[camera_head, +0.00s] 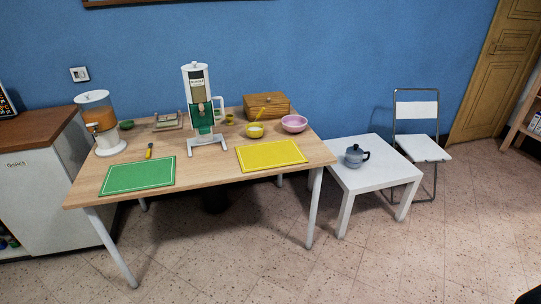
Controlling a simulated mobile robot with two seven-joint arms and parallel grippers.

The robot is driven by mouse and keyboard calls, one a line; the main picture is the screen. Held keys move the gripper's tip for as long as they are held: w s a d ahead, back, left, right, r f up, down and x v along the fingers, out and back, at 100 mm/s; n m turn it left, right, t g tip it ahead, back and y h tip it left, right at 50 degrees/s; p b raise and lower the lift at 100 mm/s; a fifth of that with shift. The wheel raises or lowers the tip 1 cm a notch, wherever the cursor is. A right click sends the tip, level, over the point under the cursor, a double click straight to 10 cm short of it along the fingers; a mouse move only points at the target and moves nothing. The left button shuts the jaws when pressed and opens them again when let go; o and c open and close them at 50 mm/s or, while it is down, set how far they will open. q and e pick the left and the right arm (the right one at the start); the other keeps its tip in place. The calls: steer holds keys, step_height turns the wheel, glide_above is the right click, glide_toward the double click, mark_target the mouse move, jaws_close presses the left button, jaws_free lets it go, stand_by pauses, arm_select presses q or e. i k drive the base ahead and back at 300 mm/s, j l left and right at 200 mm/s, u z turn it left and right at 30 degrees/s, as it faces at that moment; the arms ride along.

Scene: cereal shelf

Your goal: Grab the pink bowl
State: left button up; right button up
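The pink bowl (294,124) stands upright on the wooden table (215,178), near its right back corner. It looks empty. A yellow bowl (255,131) with a yellow utensil leaning in it stands just left of it, and a wooden box (266,105) is behind and to the left. Neither of my grippers shows in the head view. A dark shape cut off at the bottom right corner is too small to identify.
A yellow mat (271,156) and a green mat (138,175) lie along the table's front. A tall dispenser (203,110) stands mid-table. A white side table (373,177) with a grey teapot (356,155) is at right. The floor in front is clear.

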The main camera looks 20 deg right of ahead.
mark_target(293, 124)
steer(key=i+l+z, duration=0.1)
steer(key=z, duration=0.3)
steer(key=i+z, duration=0.2)
steer(key=z, duration=0.25)
steer(key=i+z, duration=0.2)
steer(key=z, duration=0.2)
steer(key=i+j+z, duration=0.25)
steer(key=i, duration=0.3)
steer(key=i+j+z, duration=0.2)
steer(key=i, duration=0.3)
